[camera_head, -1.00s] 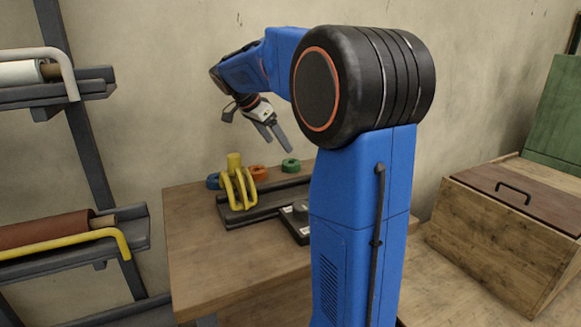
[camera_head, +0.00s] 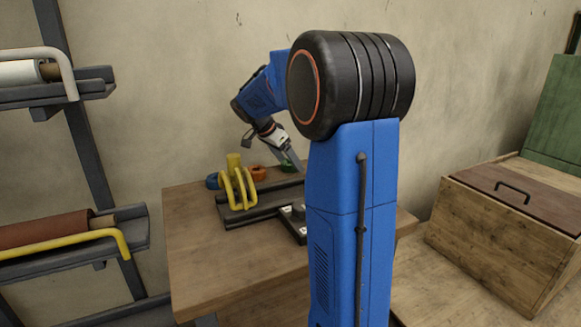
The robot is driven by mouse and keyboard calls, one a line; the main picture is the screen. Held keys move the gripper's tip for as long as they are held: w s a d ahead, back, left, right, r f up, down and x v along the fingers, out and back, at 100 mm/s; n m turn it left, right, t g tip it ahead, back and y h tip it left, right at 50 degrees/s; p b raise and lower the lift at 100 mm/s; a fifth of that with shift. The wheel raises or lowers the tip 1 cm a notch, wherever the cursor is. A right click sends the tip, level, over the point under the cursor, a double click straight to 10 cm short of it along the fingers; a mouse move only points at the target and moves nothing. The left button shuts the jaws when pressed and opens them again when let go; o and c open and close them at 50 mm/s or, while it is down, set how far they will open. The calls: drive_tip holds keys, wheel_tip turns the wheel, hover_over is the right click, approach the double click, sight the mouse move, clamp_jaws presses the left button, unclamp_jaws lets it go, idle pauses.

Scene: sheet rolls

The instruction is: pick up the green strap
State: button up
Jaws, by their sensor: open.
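The green strap (camera_head: 288,168) is a small rolled ring at the back of the wooden table, at the right end of a row of rolled straps. My gripper (camera_head: 291,163) points down at it, with its fingers open and overlapping the strap in the picture. The fingers partly hide the strap. I cannot tell whether they touch it or stand around it.
An orange strap (camera_head: 258,173) and a blue strap (camera_head: 213,181) lie to the left. A yellow clamp-like piece (camera_head: 238,185) stands on a dark rail in front. A small dark device (camera_head: 296,225) sits beside my arm. The table's (camera_head: 215,270) front left is clear.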

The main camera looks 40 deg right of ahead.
drive_tip(key=c, duration=1.2)
